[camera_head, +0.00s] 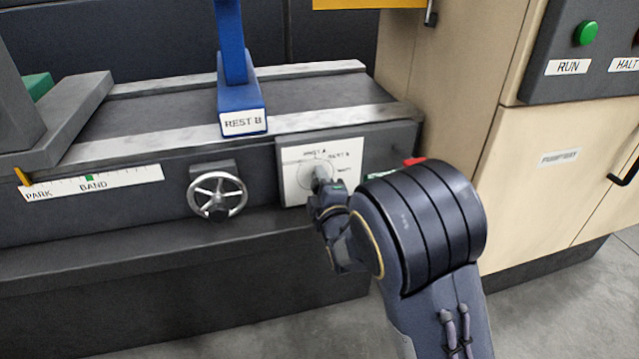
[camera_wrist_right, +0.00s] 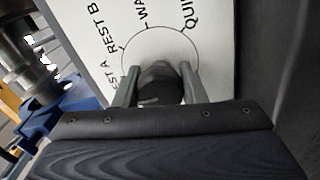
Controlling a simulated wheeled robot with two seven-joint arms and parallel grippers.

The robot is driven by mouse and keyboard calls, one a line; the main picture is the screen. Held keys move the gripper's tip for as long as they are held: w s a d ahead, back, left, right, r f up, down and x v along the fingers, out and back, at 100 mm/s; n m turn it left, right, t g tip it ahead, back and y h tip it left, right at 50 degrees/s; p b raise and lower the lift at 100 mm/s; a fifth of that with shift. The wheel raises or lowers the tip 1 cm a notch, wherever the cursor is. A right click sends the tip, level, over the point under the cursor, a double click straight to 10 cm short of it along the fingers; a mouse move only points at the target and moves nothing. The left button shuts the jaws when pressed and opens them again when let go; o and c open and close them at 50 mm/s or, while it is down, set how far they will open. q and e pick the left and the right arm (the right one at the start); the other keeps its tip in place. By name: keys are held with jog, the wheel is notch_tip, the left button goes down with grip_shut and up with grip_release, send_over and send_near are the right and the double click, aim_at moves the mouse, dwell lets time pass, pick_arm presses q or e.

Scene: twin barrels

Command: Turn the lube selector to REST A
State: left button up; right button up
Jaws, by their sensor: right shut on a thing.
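The lube selector is a dark knob (camera_wrist_right: 160,84) on a white plate (camera_head: 291,184) at the front face of the machine bed. Its dial circle carries labels; the wrist view shows REST B, part of REST A, and cut-off words starting WA and QUI. My right gripper (camera_head: 321,186) is shut on the knob, one finger on each side, as the right wrist view (camera_wrist_right: 162,88) shows. A short pale mark shows on the knob, but I cannot tell which label it points to. My left gripper is not in view.
A spoked handwheel (camera_head: 217,195) sits left of the plate. A blue rest (camera_head: 240,98) labelled REST B stands on the bed above. A red part (camera_head: 414,161) shows just right of the plate. A control panel with a green RUN button (camera_head: 586,33) is at upper right.

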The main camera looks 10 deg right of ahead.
jog(key=o, duration=1)
jog(key=s, duration=0.2)
jog(key=s+p, duration=0.1)
jog(key=s, duration=0.4)
jog(key=shift+s+d, duration=0.3)
jog(key=shift+s, duration=0.1)
